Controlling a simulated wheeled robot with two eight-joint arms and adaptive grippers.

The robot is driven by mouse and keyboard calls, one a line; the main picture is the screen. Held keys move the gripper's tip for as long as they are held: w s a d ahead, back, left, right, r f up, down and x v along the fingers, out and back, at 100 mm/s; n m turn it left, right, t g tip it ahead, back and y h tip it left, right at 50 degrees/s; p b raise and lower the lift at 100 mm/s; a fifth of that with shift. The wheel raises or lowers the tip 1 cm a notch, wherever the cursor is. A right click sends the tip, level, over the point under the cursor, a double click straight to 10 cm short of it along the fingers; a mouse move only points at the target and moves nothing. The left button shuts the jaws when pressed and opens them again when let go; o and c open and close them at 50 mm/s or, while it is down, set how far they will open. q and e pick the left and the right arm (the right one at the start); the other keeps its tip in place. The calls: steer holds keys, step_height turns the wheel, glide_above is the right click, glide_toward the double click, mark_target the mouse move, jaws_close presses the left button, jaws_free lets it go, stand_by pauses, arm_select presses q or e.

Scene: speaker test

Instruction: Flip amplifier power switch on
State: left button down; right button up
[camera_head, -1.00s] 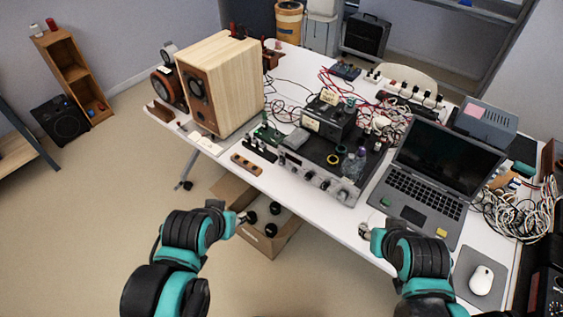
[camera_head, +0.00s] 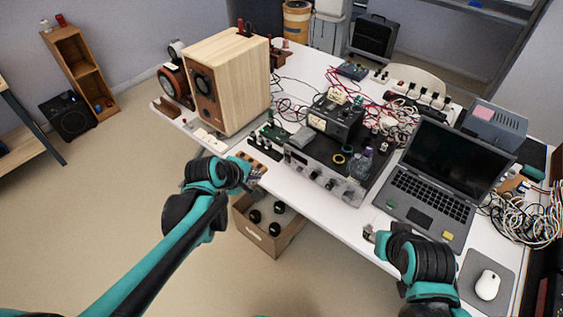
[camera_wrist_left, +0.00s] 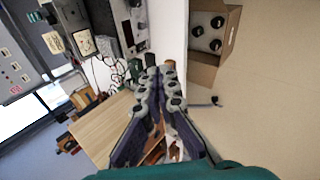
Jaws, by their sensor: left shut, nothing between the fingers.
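The amplifier (camera_head: 322,178), a dark box with a silver front panel and knobs, stands near the table's front edge. Its front also shows at the top of the left wrist view (camera_wrist_left: 131,24). The power switch is too small to make out. My left gripper (camera_head: 258,169) is at the table's front edge, left of the amplifier and apart from it. In the left wrist view its fingers (camera_wrist_left: 162,70) are together with nothing between them. My right gripper (camera_head: 369,233) is by the table edge below the laptop; its fingers are too small to read.
A wooden speaker (camera_head: 228,85) stands left of the amplifier. A laptop (camera_head: 437,190) is to the right. A cardboard box (camera_head: 268,238) with dark round items sits on the floor below.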

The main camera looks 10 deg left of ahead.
mark_target(287, 160)
arm_select(q)
steer(key=w+a+f+n+t+h+b, duration=0.1)
steer(key=w+f+n+h, duration=0.1)
steer(key=w+f+n, duration=1)
steer(key=f+n, duration=0.1)
steer(key=n, duration=0.3)
steer(key=shift+w+a+t+h, duration=0.3)
steer(key=shift+a, duration=0.1)
steer(key=shift+f, duration=0.1)
steer(key=b+x, duration=0.3)
steer(key=x, duration=0.7)
steer(key=shift+w+d+f, duration=0.15)
steer(key=shift+w+d, duration=0.05)
steer(key=shift+w+d+r+b, duration=0.15)
steer(key=shift+w+d+b, duration=0.15)
steer(key=shift+w, duration=0.2)
steer(key=shift+w+d+r+b, duration=0.15)
steer(key=shift+w+d, duration=0.15)
steer(key=shift+w, duration=0.25)
steer(key=shift+w+d+r, duration=0.15)
steer(key=shift+w+d, duration=0.1)
steer(key=shift+w, duration=0.25)
